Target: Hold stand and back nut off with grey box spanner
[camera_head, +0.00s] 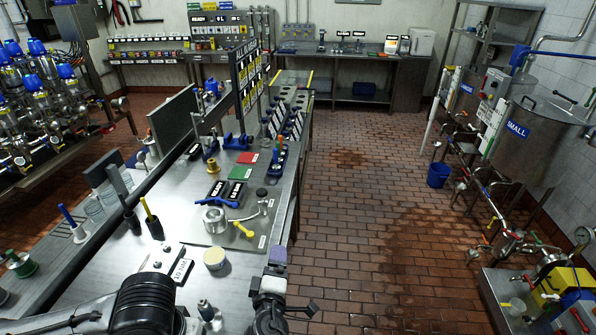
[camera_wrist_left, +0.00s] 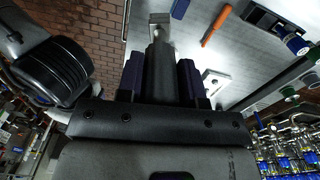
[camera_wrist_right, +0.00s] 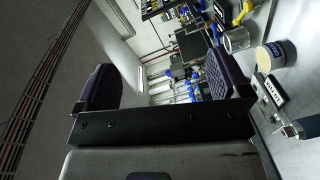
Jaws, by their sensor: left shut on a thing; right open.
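My left gripper (camera_wrist_left: 162,85) is shut on a dark grey, stepped round thing (camera_wrist_left: 160,60) that looks like the grey box spanner, with a light metal end. Its jaws do not show in the head view. A small metal stand with an upright bolt-like part (camera_head: 207,310) is on the bench at the bottom of the head view. A pale metal block, probably the same stand, also shows in the left wrist view (camera_wrist_left: 215,84), right of the fingers and apart from them. The nut is too small to make out. My right gripper (camera_wrist_right: 162,80) is open and empty at the bench's right edge.
Black holders (camera_head: 155,228) stand on the left.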

